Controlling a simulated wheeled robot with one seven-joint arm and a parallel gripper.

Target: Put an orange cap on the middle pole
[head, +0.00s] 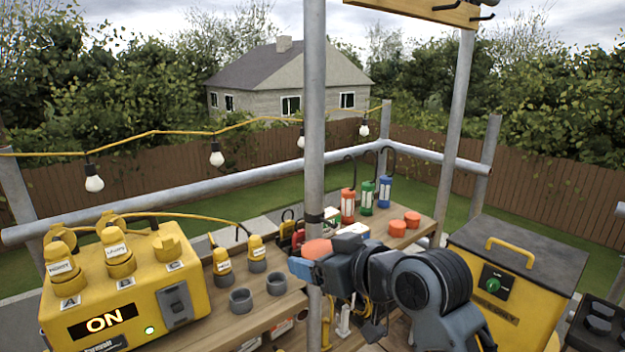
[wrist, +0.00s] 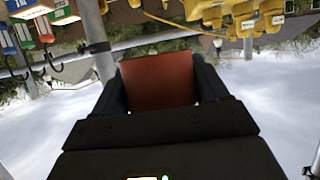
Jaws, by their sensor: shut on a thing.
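My gripper (head: 312,262) is shut on an orange cap (head: 317,247), held in front of the workbench beside the tall grey pole. In the wrist view the cap (wrist: 157,80) fills the space between the dark fingers (wrist: 157,85). Three shorter poles with open tops show: one at the left edge (head: 17,195), one at the back corner (head: 383,128) and one at the right (head: 487,155). The back corner pole stands between the other two, beyond the workbench and away from my gripper. Two more orange caps (head: 397,228) (head: 412,219) lie on the workbench.
The tall pole (head: 315,100) stands close to my gripper; it also shows in the wrist view (wrist: 97,55). A yellow power box (head: 115,290) sits at left, a yellow chest (head: 510,275) at right. Red, green and blue lanterns (head: 367,194) stand near the back corner. A light string (head: 150,133) hangs behind.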

